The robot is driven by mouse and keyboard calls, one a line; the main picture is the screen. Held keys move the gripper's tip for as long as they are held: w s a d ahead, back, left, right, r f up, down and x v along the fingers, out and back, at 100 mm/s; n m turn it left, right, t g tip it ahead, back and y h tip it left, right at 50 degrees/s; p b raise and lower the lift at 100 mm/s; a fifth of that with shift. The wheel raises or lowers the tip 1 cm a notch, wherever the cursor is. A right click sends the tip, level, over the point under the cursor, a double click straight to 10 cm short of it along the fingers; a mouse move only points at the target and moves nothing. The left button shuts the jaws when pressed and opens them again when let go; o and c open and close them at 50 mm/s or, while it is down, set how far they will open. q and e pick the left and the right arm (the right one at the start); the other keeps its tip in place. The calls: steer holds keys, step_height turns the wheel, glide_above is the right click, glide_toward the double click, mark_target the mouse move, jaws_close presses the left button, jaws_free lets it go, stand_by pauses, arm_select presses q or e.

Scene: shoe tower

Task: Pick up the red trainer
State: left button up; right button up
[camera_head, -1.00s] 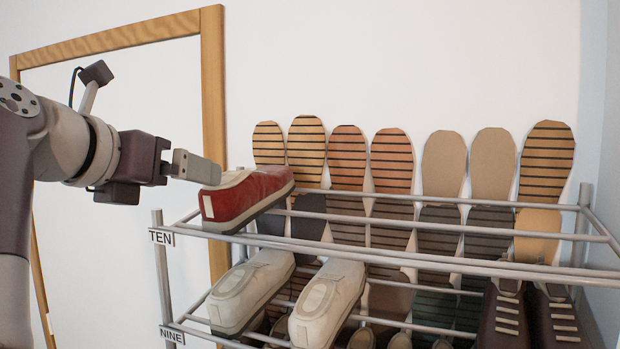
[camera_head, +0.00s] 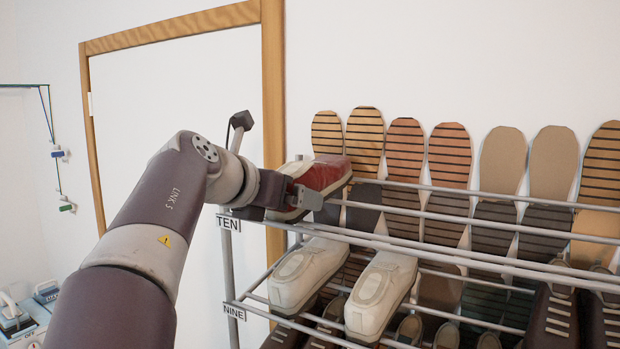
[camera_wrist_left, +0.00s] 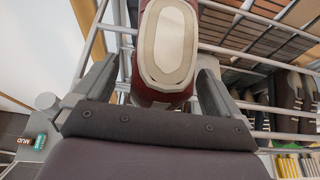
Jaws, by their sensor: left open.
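The red trainer (camera_head: 328,172) sits on the top shelf, labelled TEN, at its left end. It is red with pale parts, and my gripper covers some of it in the head view. My left gripper (camera_head: 303,196) is at the trainer's near end, with one grey finger in front of its side. In the left wrist view the trainer (camera_wrist_left: 168,45) lies between the two spread fingers of the open left gripper (camera_wrist_left: 160,78). I cannot tell whether either finger touches it. My right gripper is not in view.
The metal shoe rack (camera_head: 470,250) has thin rails. Two pale shoes (camera_head: 305,275) (camera_head: 380,295) stand on the shelf labelled NINE, below the gripper. Dark shoes (camera_head: 553,320) are at the right. Several shoe soles (camera_head: 447,155) stand upright behind. The top shelf right of the trainer has free room.

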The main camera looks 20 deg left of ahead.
arm_select(q)
steer(key=shift+w, duration=0.2)
steer(key=c, duration=1.3)
steer(key=shift+c, duration=0.2)
steer(key=shift+s, duration=0.1)
